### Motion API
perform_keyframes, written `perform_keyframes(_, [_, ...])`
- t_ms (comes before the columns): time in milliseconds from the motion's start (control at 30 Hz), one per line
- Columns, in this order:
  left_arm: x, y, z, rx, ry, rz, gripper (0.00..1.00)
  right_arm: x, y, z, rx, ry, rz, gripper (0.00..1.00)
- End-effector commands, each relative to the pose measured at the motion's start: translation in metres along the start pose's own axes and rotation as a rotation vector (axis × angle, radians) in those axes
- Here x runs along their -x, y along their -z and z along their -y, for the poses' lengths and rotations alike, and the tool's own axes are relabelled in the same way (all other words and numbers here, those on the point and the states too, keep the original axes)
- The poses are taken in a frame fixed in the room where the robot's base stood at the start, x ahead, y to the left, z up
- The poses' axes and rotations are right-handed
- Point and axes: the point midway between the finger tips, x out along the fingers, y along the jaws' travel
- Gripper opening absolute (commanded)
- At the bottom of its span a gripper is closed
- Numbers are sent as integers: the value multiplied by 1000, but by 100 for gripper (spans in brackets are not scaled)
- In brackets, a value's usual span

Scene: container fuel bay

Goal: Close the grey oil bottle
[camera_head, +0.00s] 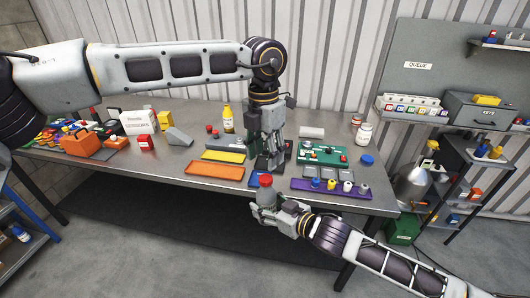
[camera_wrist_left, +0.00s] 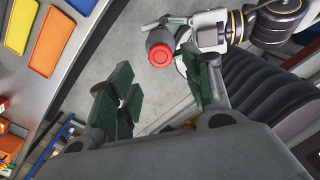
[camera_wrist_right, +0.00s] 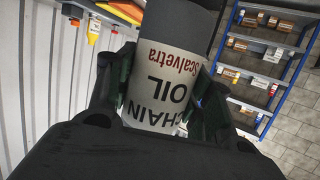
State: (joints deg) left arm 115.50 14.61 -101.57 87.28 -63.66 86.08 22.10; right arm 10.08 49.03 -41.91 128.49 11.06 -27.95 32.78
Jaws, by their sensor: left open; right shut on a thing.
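The grey oil bottle (camera_head: 267,198) is held upright in front of the table's front edge. A red cap (camera_head: 266,179) is on its top; I cannot tell how tightly it sits. My right gripper (camera_head: 276,216) is shut around the bottle body. In the right wrist view the bottle (camera_wrist_right: 165,70) is between the fingers, its "CHAIN OIL" label upside down. My left gripper (camera_head: 268,168) points down, open and empty, close behind and above the bottle. In the left wrist view the red cap (camera_wrist_left: 160,53) is beyond the fingertips, apart from them.
The metal table (camera_head: 175,175) holds an orange tray (camera_head: 214,170), a yellow tray (camera_head: 223,156), a purple rack (camera_head: 330,187) with several small caps, and a green board (camera_head: 322,154). A blue lid (camera_head: 367,159) lies at the right. Open floor is in front of the table.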

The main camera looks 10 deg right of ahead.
Motion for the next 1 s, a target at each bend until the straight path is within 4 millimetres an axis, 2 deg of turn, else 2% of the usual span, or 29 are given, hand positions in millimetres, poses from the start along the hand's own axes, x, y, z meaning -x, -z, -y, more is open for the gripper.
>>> perform_keyframes(300, [0, 1, 0, 122, 0, -3, 50, 0, 1, 0, 0, 0, -1, 0])
perform_keyframes(767, [-1, 1, 0, 126, 0, -3, 50, 0, 1, 0, 0, 0, -1, 0])
perform_keyframes(1000, [-14, 1, 0, 125, -1, -4, 50, 0, 1, 0, 0, 0, -1, 0])
